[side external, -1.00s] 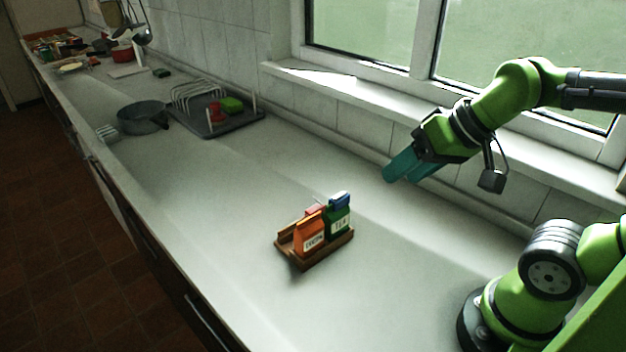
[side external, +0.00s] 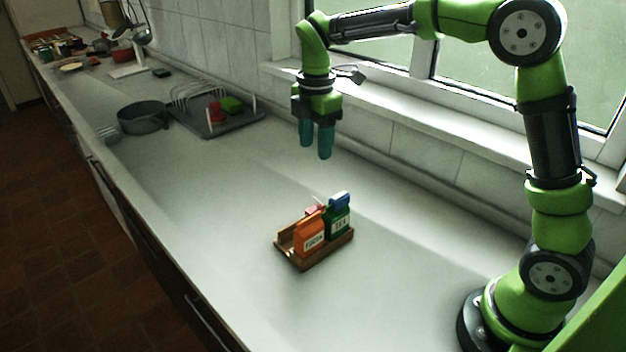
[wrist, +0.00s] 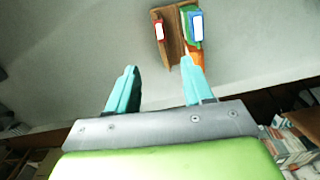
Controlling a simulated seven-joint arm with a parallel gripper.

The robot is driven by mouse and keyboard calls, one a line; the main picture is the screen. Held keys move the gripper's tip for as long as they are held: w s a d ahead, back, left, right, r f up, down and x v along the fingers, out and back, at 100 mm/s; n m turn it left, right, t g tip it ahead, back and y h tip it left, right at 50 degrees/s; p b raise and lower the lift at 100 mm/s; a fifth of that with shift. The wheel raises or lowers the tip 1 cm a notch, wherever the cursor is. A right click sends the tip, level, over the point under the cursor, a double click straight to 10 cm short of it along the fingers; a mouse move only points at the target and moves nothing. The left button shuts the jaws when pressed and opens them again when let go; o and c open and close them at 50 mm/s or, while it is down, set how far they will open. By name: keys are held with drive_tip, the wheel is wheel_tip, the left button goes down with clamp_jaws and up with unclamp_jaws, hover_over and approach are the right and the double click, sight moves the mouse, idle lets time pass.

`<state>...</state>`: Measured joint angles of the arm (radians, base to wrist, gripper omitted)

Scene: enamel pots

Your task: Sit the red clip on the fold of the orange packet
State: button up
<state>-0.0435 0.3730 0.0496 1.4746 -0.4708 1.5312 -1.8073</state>
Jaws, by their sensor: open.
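The orange packet (side external: 309,236) stands upright in a small wooden tray (side external: 284,246), beside a green packet (side external: 338,222) that has a blue clip (side external: 339,198) on its top. A small red piece (side external: 314,210), apparently the red clip, shows behind the orange packet, mostly hidden. In the wrist view the red clip (wrist: 158,29) has a pale face and sits at the tray's left side. The orange packet (wrist: 196,57) is partly hidden there by a finger. My gripper (side external: 316,150) is open, empty and pointing down, well above the counter and apart from the tray.
A dish rack on a grey tray (side external: 240,122) holds a red item and a green item, with a grey pan (side external: 143,118) to its left. The window sill (side external: 440,137) runs behind my arm. The counter around the wooden tray is clear.

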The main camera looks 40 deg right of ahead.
hover_over(315, 208)
drive_tip(key=shift+n, duration=0.4)
wheel_tip(315, 208, down, 11)
drive_tip(key=shift+s+r, duration=0.1)
drive_tip(key=shift+s, duration=0.05)
drive_tip(key=shift+f, duration=3.1)
drive_tip(key=shift+c, duration=0.3)
drive_tip(key=shift+w, duration=0.2)
clamp_jaws()
